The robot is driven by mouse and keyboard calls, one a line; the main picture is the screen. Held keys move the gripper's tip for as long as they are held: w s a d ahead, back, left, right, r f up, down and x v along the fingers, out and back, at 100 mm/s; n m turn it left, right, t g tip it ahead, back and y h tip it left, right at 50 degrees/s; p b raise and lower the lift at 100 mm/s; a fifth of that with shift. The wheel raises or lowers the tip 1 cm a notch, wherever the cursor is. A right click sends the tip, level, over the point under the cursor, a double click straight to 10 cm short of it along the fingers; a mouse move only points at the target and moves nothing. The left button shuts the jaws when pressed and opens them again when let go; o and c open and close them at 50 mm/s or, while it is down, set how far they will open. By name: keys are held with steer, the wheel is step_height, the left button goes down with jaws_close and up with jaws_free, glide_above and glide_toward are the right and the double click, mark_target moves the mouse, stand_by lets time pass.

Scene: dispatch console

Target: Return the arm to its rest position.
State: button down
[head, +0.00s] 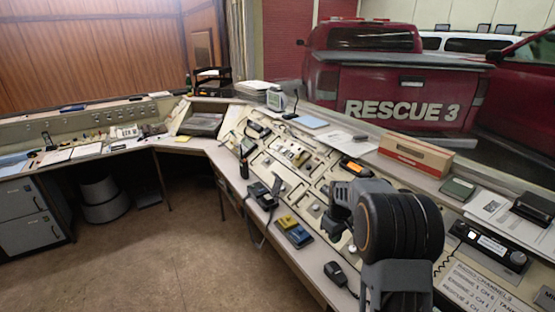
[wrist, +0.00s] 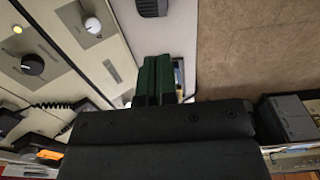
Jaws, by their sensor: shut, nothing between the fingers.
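My arm (head: 400,225) rises at the lower right of the head view, bent over the sloped console. Its thick dark joint hides my gripper in that view. In the wrist view my gripper (wrist: 154,82) shows as a wide black body with two dark green fingers side by side. The fingers are shut with nothing between them. They point over the pale front ledge of the console (wrist: 185,45), beside the panel with its knobs. I cannot tell how far above the ledge they are.
Near my arm, a handheld microphone (head: 337,274), a yellow and blue device (head: 294,231) and a corded handset (head: 262,195) lie along the console's front. The brown floor (head: 190,245) at left is open.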

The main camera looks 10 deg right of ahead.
steer(key=s+a+r+m+t, duration=0.1)
steer(key=s+a+r, duration=0.2)
steer(key=s, duration=0.4)
steer(key=s+a+r+m+t, duration=0.1)
steer(key=s+a+r+m, duration=0.1)
steer(key=s+a+r, duration=0.2)
steer(key=s+a+r+m+t, duration=0.1)
steer(key=s+a+r+m, duration=0.1)
steer(key=s, duration=0.9)
step_height(320, 180, up, 2)
steer(key=shift+a+r+t, duration=0.25)
steer(key=shift+a+t, duration=0.15)
steer(key=shift+a, duration=0.4)
steer(key=shift+s, duration=0.1)
stand_by(0.9)
